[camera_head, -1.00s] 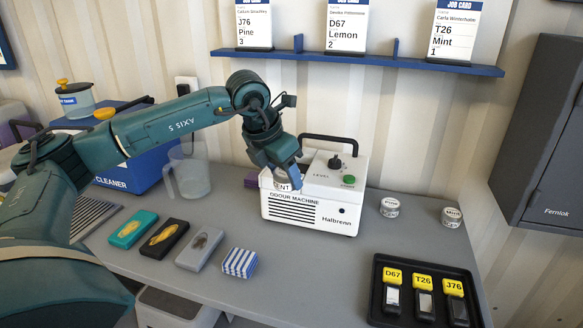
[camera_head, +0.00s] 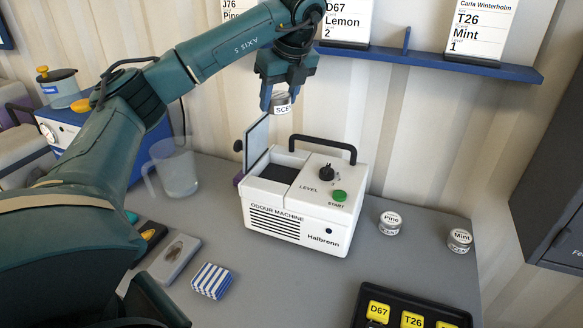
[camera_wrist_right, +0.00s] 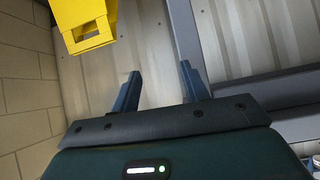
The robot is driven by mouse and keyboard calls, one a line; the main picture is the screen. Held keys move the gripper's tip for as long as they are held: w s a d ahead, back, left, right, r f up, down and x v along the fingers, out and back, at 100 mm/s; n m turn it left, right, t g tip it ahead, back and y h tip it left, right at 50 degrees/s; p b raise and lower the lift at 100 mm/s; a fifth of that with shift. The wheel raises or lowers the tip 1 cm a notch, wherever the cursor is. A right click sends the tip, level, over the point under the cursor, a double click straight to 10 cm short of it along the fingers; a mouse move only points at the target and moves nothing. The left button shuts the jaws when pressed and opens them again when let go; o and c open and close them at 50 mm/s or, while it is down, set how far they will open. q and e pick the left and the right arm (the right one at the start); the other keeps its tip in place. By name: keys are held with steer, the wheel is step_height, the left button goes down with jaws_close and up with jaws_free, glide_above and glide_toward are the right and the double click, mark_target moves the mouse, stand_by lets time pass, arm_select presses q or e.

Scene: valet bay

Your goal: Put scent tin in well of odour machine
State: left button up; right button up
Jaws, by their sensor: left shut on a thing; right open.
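My left gripper (camera_head: 281,94) is shut on a small round tin (camera_head: 282,106) with a white label of which "SCE" shows. It holds the tin in the air above the odour machine (camera_head: 290,212). The machine is a white box with its flap (camera_head: 257,142) standing open. Its square well (camera_head: 279,174) shows a dark floor, and no tin is visible in it. Two more tins, Pine (camera_head: 390,222) and Mint (camera_head: 459,240), stand on the table to the right. My right gripper (camera_wrist_right: 160,85) is open and empty in the right wrist view.
A clear jug (camera_head: 175,168) stands left of the machine. A striped block (camera_head: 211,280) and a grey slab (camera_head: 174,261) lie in front. A black tray (camera_head: 367,316) with yellow-tagged items is front right. A blue card shelf (camera_head: 430,60) runs behind. A yellow object (camera_wrist_right: 88,28) shows in the right wrist view.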

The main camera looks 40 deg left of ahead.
arm_select(q)
steer(key=b, duration=0.4)
glide_above(277, 176)
steer(key=d, duration=0.2)
steer(key=f, duration=1.2)
steer(key=shift+s+a+f, duration=0.1)
steer(key=shift+s+a, duration=0.05)
steer(key=shift+s, duration=0.1)
steer(key=shift+f+b, duration=0.3)
steer(key=shift+f, duration=0.2)
step_height(277, 176, down, 4)
steer(key=shift+f+p, duration=0.1)
steer(key=shift+p, duration=0.2)
steer(key=shift+f, duration=0.1)
arm_select(e)
steer(key=shift+a+f+t+y, duration=0.3)
steer(key=shift+a+f+t, duration=0.1)
steer(key=shift+a+f, duration=0.1)
steer(key=shift+w, duration=0.1)
arm_select(q)
steer(key=shift+f, duration=0.2)
steer(key=o, duration=0.7)
